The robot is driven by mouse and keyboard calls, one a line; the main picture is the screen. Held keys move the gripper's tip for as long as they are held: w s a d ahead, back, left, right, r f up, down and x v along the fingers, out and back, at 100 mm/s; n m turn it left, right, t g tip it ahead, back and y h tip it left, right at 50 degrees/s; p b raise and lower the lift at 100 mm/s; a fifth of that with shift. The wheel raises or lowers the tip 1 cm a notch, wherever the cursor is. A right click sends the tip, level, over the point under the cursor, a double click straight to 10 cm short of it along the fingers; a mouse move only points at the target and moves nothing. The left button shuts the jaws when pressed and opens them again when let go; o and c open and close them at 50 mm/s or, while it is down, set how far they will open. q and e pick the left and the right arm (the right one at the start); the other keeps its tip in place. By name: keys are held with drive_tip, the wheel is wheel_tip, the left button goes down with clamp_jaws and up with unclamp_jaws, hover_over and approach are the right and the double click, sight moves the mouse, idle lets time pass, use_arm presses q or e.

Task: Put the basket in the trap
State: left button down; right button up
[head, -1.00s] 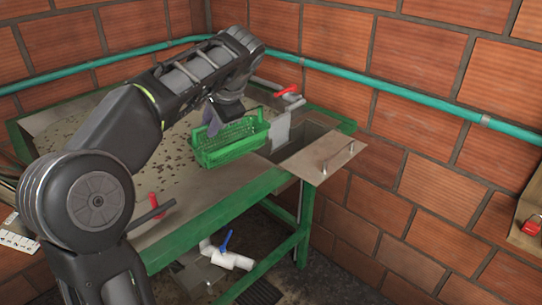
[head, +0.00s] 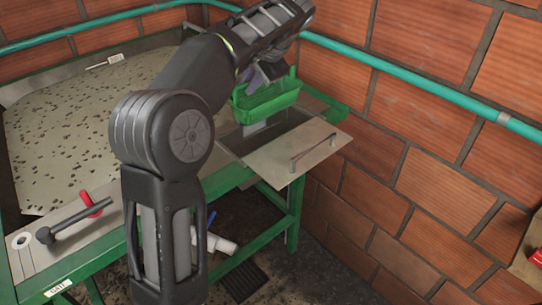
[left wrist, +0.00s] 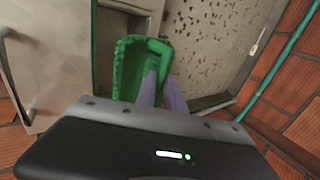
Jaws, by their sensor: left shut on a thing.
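The green basket (head: 268,100) is held up at the far right corner of the metal table, above and just behind an open rectangular trap (head: 280,129). My left gripper (head: 262,78) is shut on the basket near its left end. In the left wrist view the basket (left wrist: 128,72) hangs beyond the purple-grey fingers (left wrist: 160,90) of my left gripper. The trap's opening is dark and partly hidden by the basket and my arm. Its flat lid (head: 290,152) with a bar handle lies open in front of it. My right gripper is not in view.
A speckled tank floor (head: 70,120) fills the left of the table. A teal pipe (head: 420,85) runs along the brick walls close behind the basket. A white pipe fitting (head: 222,243) lies below.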

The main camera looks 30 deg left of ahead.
sight(252, 123)
use_arm(q)
drive_tip(key=shift+w+f, duration=0.1)
drive_tip(key=shift+f, duration=0.25)
wheel_tip(252, 123, down, 7)
drive_tip(key=b, duration=0.6)
drive_tip(key=shift+f, duration=0.1)
wheel_tip(252, 123, down, 5)
drive_tip(key=shift+r, duration=0.15)
drive_tip(key=shift+f, duration=0.55)
wheel_tip(252, 123, down, 4)
drive_tip(key=shift+f+p, duration=0.2)
drive_tip(key=shift+p, duration=0.2)
